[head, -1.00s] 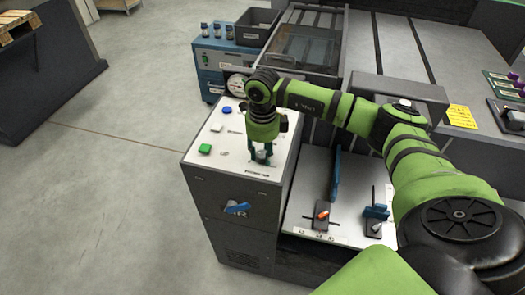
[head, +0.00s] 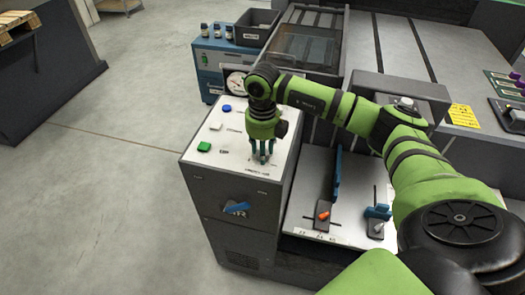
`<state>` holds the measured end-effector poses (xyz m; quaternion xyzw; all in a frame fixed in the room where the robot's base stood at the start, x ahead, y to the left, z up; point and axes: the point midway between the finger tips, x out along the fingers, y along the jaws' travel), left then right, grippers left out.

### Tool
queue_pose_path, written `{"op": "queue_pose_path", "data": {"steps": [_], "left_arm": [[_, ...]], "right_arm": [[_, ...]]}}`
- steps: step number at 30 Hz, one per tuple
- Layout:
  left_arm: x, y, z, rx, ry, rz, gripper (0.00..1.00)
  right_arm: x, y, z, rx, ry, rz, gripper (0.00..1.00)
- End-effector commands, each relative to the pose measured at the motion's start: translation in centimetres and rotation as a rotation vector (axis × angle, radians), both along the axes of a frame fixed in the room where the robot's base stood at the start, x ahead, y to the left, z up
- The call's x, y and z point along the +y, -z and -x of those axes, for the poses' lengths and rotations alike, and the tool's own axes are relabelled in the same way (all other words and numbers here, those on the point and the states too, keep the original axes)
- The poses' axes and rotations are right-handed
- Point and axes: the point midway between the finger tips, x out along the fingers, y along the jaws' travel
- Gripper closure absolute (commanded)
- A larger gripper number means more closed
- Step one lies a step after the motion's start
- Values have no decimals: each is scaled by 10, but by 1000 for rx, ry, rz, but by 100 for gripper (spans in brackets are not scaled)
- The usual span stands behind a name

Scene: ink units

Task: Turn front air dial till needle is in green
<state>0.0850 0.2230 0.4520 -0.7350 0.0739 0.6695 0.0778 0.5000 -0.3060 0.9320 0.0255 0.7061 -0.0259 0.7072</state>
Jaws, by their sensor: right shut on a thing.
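My right gripper (head: 262,157) points straight down at the front of the white panel (head: 223,153) on top of the grey cabinet. It is shut on a small dial at the panel's front edge, with dark green fingers around it. The dial is mostly hidden by the fingers, and the label in front of it is too small to read. A round white gauge (head: 235,83) stands behind the panel, partly covered by my right arm. Its needle and green zone are too small to make out. My left gripper is not in view.
Green (head: 204,147), white (head: 216,127) and blue (head: 227,108) buttons lie left of the gripper. A blue handle (head: 237,208) sits on the cabinet's front. Levers with orange (head: 322,215) and blue (head: 378,211) parts stand on the lower right shelf.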

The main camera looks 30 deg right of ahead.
Motion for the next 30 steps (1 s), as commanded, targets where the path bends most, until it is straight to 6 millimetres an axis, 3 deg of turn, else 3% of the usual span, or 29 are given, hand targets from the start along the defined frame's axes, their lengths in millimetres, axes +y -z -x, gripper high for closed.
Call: {"op": "queue_pose_path", "data": {"steps": [30], "left_arm": [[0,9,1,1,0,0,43]], "right_arm": [[1,2,1,5,956,-1,97]]}}
